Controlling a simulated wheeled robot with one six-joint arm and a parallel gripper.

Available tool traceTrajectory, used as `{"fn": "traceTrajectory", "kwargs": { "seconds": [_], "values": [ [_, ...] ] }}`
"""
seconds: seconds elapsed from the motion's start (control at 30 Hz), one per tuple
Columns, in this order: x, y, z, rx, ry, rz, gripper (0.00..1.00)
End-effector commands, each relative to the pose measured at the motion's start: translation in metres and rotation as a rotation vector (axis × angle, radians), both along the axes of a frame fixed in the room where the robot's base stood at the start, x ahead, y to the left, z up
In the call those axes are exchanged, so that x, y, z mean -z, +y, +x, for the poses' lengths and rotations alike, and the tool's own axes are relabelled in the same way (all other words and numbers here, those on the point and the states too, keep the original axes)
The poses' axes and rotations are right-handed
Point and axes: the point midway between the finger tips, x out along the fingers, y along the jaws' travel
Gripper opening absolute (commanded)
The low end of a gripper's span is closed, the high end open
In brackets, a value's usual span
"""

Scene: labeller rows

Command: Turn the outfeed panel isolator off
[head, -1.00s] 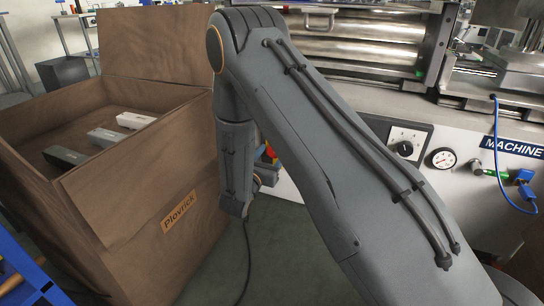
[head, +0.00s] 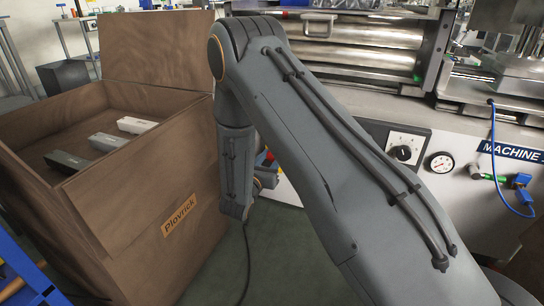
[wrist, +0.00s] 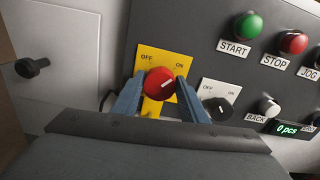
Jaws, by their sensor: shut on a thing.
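The isolator is a red round knob (wrist: 160,84) on a yellow plate (wrist: 148,62) marked OFF at upper left and ON at upper right. A pale mark shows on the knob's face, tilted up to the right towards ON. My gripper (wrist: 159,88) is shut on the red knob, with one blue-grey finger on each side of it. In the head view my arm hides the gripper and most of the panel. Only a small red bit (head: 268,159) shows beside the arm there.
Just right of the knob is a black selector (wrist: 218,108), also marked OFF and ON. Green START (wrist: 248,26) and red STOP (wrist: 293,42) buttons sit at upper right. A black latch knob (wrist: 31,67) is at left. A large brown box (head: 130,220) stands left of my arm.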

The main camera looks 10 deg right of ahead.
Motion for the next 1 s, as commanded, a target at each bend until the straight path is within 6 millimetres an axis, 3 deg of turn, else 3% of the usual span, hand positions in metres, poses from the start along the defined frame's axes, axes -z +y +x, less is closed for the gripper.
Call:
{"fn": "traceTrajectory", "kwargs": {
  "seconds": [1.0],
  "values": [
    [0.0021, 0.0027, 0.0005, 0.000, 0.545, -0.745, 0.17]
  ]
}}
